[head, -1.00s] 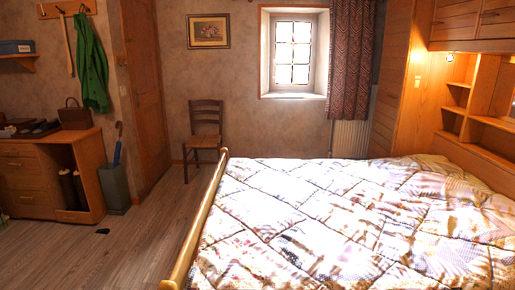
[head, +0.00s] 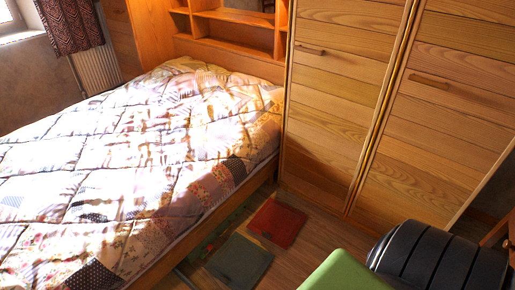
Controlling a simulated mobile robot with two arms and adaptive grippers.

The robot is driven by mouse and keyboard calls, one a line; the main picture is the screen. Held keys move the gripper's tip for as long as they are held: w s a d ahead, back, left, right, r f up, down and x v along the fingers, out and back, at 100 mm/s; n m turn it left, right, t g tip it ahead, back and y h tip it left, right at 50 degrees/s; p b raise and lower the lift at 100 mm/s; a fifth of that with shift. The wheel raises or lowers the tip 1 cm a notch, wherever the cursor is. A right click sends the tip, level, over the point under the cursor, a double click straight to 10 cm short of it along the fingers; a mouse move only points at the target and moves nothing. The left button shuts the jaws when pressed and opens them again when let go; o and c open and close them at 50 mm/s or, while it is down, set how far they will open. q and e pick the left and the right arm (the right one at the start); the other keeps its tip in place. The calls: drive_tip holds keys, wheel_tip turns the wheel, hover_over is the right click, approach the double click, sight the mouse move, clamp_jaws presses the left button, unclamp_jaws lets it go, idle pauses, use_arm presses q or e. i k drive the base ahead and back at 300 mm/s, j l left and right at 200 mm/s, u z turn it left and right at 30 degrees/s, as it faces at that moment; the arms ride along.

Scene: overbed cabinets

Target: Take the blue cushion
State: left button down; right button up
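No cushion that is clearly blue shows in the head view. A flat dark blue-green square (head: 239,262) lies on the floor beside the bed. I cannot tell whether it is a cushion or a mat. Neither of my grippers is in view.
The bed (head: 110,150) with a patchwork quilt fills the left. A wooden wardrobe (head: 345,90) with two doors stands at the right. A flat red square (head: 277,222) lies on the floor. A green object (head: 345,272) and a black ribbed object (head: 440,258) stand at the bottom right.

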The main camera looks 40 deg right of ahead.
sight(239, 263)
drive_tip(key=z, duration=1.05)
